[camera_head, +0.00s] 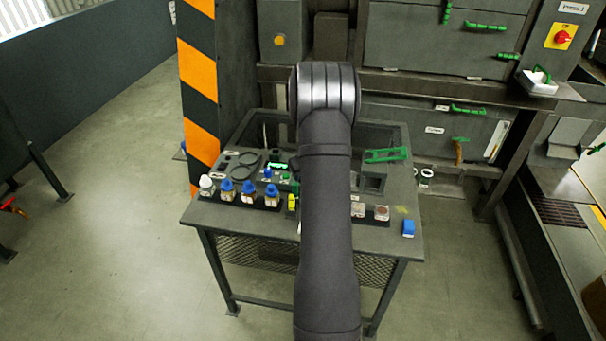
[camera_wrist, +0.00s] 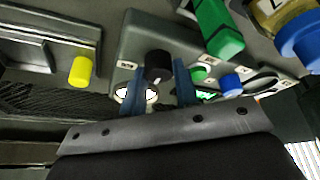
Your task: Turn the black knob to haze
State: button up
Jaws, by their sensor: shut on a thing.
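The black knob (camera_wrist: 157,64) sits on a grey control box (camera_wrist: 150,30) in the wrist view, with a small white mark on its near face. White labels stand around it, too small to read. My gripper (camera_wrist: 160,75) has its two blue fingers on either side of the knob and is shut on it. In the head view my dark arm reaches over the workbench (camera_head: 240,213) and hides the gripper and the knob.
Beside the knob are a green button (camera_wrist: 198,74), a blue button (camera_wrist: 231,84) and a green block (camera_wrist: 217,28). A yellow cap (camera_wrist: 81,70) lies left.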

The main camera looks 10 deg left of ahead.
jog(key=shift+m, duration=0.5)
jog(key=o, duration=1)
jog(key=v, duration=1.7)
jog(key=shift+s+a+r, duration=0.1)
jog(key=shift+a+r, duration=0.1)
jog(key=shift+r, duration=0.05)
jog(key=x, duration=1.7)
jog(key=shift+d+f, duration=0.2)
jog(key=shift+f, duration=0.05)
